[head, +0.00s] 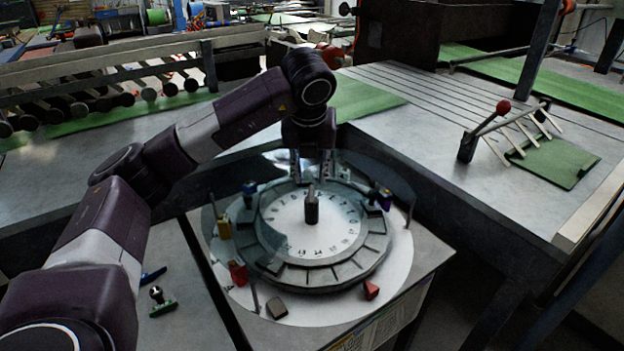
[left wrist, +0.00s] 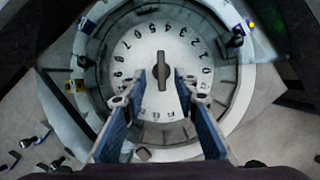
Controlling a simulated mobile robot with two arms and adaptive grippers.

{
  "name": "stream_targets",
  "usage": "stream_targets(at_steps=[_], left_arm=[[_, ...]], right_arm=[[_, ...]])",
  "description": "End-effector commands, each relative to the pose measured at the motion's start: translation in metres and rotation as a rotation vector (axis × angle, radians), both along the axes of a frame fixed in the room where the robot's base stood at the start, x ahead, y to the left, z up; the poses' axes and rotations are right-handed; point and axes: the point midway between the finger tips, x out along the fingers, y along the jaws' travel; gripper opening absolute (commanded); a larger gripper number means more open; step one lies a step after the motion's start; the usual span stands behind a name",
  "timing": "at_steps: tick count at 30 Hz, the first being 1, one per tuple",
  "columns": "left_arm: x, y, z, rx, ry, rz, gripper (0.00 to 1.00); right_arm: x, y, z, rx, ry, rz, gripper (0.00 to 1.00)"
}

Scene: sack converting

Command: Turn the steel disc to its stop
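The steel disc (head: 290,222) is a pale round plate with dark numbers around its rim, lying flat inside a grey segmented ring (head: 310,275). A dark upright grip (head: 312,207) stands at its centre. In the left wrist view the disc (left wrist: 190,50) is seen from above, its grip (left wrist: 162,72) a narrow bar. My left gripper (head: 313,170) points down over the far part of the disc. It is open, its fingers (left wrist: 161,88) apart on either side of the bar in the wrist view, with gaps showing. Its height above the disc is hard to judge. My right gripper is out of view.
Small coloured items, including a yellow one (head: 224,229), a red block (head: 372,290) and a grey block (head: 277,307), stand around the ring on a white round plate (head: 330,315). A stamp (head: 160,300) lies left. A steel bench (head: 430,145) borders the back and right.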

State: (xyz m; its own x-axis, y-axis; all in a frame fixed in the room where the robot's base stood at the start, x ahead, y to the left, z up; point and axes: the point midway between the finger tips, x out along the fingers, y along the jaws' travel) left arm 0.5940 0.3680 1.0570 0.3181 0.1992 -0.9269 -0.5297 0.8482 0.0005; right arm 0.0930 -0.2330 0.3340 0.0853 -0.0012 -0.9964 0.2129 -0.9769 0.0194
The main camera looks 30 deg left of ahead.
Motion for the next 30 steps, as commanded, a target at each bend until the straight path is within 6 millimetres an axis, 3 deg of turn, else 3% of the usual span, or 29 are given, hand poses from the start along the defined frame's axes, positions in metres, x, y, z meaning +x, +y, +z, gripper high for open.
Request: stream_targets(at_steps=[15,25,30], left_arm=[[0.021,0.013,-0.065,-0.001,0.004,-0.003,0.28],[0.023,0.013,-0.070,-0.001,0.002,-0.004,0.28],[0.023,0.013,-0.070,-0.001,0.002,-0.004,0.10]], right_arm=[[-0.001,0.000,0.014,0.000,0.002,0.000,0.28],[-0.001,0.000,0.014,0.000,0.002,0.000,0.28],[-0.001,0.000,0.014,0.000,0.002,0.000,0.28]])
